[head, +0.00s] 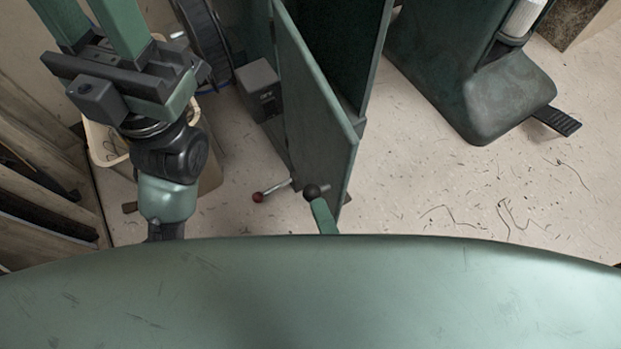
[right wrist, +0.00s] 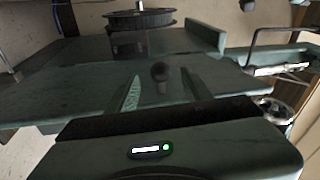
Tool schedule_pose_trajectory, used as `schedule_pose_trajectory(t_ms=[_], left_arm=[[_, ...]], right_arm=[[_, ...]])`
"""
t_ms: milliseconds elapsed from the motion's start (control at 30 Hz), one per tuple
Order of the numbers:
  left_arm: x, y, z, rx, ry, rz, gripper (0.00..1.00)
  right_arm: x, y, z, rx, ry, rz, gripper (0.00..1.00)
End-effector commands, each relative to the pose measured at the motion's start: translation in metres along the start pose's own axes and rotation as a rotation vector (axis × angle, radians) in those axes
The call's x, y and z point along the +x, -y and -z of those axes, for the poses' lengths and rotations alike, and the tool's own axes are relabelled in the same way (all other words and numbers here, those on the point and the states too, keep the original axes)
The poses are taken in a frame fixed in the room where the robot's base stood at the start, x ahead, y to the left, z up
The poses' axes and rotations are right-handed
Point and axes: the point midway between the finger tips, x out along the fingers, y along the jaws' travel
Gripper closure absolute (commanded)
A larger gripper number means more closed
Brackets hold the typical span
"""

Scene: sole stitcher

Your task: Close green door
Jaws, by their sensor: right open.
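The green door (head: 308,105) stands swung out from the green cabinet (head: 372,60) in the head view. A black ball knob (head: 312,190) is near its lower near end. One green finger of my right gripper (head: 322,214) shows beside the knob; the rest is hidden. In the right wrist view, my open right gripper (right wrist: 161,76) has a finger on either side of the knob. The door panel (right wrist: 75,88) lies beyond. I cannot tell whether the fingers touch the knob. My left gripper (head: 95,30) is at the upper left, fingers apart, tips cut off.
A lever with a red ball (head: 258,197) and a dark box (head: 258,88) are left of the door. A pale bin (head: 105,150) is partly behind my left arm. A green machine base (head: 465,95) with a black pedal (head: 556,121) stands right.

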Motion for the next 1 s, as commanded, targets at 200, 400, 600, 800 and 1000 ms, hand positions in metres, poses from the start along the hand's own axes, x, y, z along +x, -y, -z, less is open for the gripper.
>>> schedule_pose_trajectory(t_ms=[200, 400, 600, 800, 1000], left_arm=[[0.003, -0.001, 0.002, 0.003, -0.027, -0.009, 0.64], [0.007, -0.002, 0.003, 0.006, -0.048, -0.018, 0.64], [0.01, -0.003, 0.004, 0.008, -0.056, -0.023, 0.64], [0.01, -0.003, 0.004, 0.008, -0.056, -0.023, 0.64], [0.01, -0.003, 0.004, 0.007, -0.056, -0.023, 0.64]], right_arm=[[0.03, 0.0, 0.001, 0.002, -0.006, 0.005, 0.5], [0.061, 0.0, 0.001, 0.0, -0.005, 0.004, 0.5], [0.075, 0.001, 0.001, -0.002, -0.001, 0.001, 0.5], [0.076, 0.001, 0.001, -0.003, 0.001, 0.001, 0.5], [0.076, 0.001, 0.001, -0.003, 0.0, 0.001, 0.89]])
